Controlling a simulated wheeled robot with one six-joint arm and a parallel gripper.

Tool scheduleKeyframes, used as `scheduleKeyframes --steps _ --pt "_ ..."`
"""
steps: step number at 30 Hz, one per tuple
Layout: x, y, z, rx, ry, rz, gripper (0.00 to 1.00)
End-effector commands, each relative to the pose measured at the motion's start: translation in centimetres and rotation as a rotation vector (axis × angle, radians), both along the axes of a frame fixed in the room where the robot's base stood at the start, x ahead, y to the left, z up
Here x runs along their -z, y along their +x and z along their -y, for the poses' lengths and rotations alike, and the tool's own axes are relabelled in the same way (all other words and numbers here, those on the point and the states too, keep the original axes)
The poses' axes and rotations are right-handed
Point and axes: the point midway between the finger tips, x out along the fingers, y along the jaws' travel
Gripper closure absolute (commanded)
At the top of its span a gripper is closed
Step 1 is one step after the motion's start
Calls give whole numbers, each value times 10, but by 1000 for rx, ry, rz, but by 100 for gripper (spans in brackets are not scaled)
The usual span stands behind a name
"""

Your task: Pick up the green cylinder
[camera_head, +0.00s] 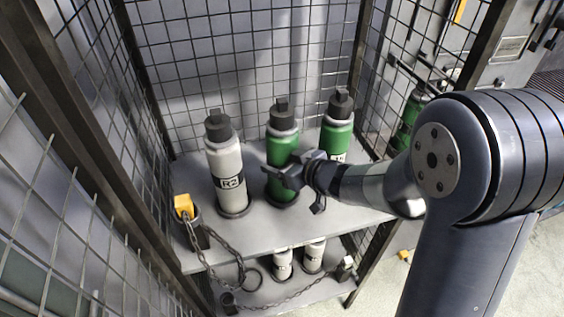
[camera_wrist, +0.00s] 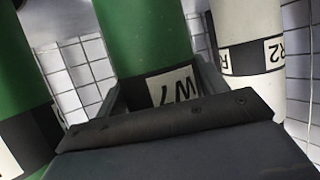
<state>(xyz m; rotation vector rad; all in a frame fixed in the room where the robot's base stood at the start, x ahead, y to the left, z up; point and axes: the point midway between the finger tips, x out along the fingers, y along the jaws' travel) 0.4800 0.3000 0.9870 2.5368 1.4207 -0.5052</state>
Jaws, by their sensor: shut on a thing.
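A green cylinder (camera_head: 281,150) with a black valve top stands upright on the cage's upper shelf, between two other cylinders. My gripper (camera_head: 284,174) reaches in from the right and is shut on its lower body. In the wrist view this green cylinder (camera_wrist: 145,40) stands between my gripper's jaws (camera_wrist: 165,88), over a black band with a white label reading "W7". A second green cylinder (camera_head: 337,130) stands to its right on the shelf. It shows at the left of the wrist view (camera_wrist: 22,90). The held cylinder's base appears on or very close to the shelf.
A white cylinder (camera_head: 227,170) marked R2 stands close on the left. A chain (camera_head: 207,258) and a yellow padlock-like piece (camera_head: 183,206) hang at the shelf's front left. The mesh cage (camera_head: 240,50) surrounds the shelf (camera_head: 245,237). White cylinders (camera_head: 283,264) stand on the lower shelf.

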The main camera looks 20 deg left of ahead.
Motion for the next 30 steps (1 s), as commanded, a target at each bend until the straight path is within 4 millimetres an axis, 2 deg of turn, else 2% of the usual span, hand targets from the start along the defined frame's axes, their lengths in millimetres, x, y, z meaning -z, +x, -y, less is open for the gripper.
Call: scheduleKeyframes --steps 2,21,30 --pt "0 0 0 0 0 0 47" --pt "0 0 0 0 0 0 100" --pt "-6 1 -1 -1 6 6 100"
